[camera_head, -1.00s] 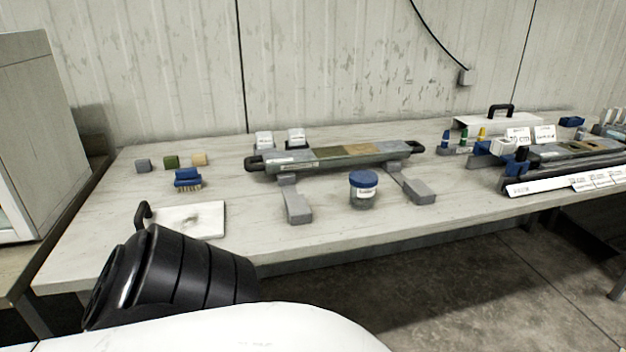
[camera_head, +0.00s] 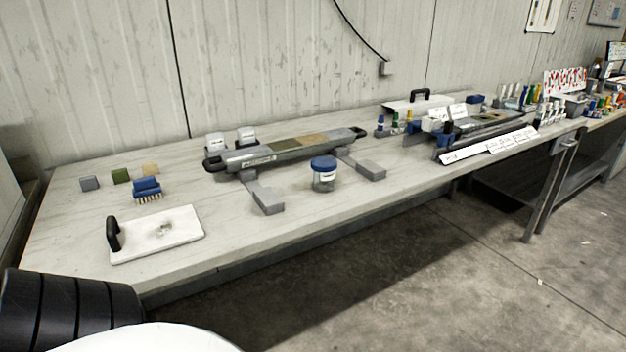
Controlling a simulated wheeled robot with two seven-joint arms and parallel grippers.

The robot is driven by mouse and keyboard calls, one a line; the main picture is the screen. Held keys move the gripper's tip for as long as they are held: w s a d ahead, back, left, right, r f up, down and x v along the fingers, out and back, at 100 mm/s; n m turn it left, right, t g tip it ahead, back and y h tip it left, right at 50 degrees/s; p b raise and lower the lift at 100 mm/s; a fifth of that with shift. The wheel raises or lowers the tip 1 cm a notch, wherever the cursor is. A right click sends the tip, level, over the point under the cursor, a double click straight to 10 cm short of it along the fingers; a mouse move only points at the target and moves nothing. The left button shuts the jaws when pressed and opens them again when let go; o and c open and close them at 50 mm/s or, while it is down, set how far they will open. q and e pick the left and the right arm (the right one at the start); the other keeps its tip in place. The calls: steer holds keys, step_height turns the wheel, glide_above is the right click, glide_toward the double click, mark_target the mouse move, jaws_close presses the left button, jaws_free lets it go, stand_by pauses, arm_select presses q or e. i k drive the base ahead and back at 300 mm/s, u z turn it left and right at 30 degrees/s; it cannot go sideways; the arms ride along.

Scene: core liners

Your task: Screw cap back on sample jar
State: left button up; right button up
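The sample jar (camera_head: 323,181) is a clear jar with a white label, standing upright on the bench near its front edge. A blue cap (camera_head: 323,163) sits on top of the jar; whether it is screwed tight I cannot tell. Neither of my grippers is in view. A black ribbed part of mine shows at the lower left, well away from the jar.
The pale bench (camera_head: 230,229) runs along the wall. A core liner (camera_head: 290,149) on grey supports lies behind the jar. A white board with a black handle (camera_head: 157,235), a blue brush (camera_head: 147,188) and small blocks lie left. Another liner rig (camera_head: 490,145) stands right. Floor in front is clear.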

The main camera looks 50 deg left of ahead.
mark_target(322, 183)
steer(key=u, duration=1.6)
